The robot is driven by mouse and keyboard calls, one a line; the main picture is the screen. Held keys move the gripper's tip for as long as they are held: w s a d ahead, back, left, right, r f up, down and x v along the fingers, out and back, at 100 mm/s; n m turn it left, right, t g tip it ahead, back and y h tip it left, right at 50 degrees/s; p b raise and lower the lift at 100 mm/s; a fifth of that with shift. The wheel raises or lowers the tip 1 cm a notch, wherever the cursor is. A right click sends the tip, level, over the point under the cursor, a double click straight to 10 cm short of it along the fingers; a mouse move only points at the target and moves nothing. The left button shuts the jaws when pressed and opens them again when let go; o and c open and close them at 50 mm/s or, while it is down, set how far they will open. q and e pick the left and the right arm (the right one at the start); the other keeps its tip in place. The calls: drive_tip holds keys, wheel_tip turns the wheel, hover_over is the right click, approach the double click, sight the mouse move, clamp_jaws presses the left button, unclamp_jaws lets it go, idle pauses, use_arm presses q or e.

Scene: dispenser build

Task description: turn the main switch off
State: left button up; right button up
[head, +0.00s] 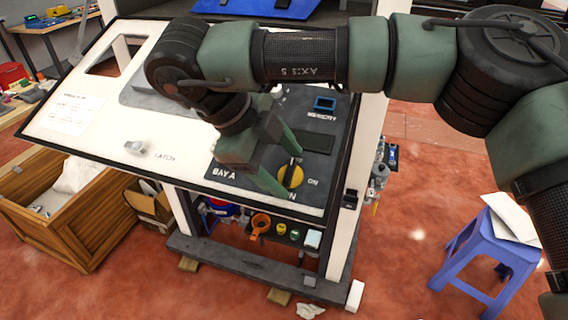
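The main switch is a yellow round knob (291,178) with a dark handle, on the dark lower right panel of the white sloped console. "ON" is printed to its right and more lettering, partly hidden, below it. My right gripper (291,173) reaches down over this panel from the upper right. Its two green fingers are spread apart, one tip left of and below the knob, the other above it. I cannot tell whether either finger touches the knob. The knob's left side is partly covered. My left gripper is not in view.
A white latch handle (136,148) sits left on the console (60,140), and a blue-framed display (324,104) above the knob. A wooden crate (62,222) stands at lower left. A blue stool (487,250) stands at right. The red floor between console and stool is clear.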

drive_tip(key=v, duration=0.7)
drive_tip(key=shift+a+r+b, duration=0.2)
drive_tip(key=shift+r+b, duration=0.1)
drive_tip(key=shift+b, duration=0.15)
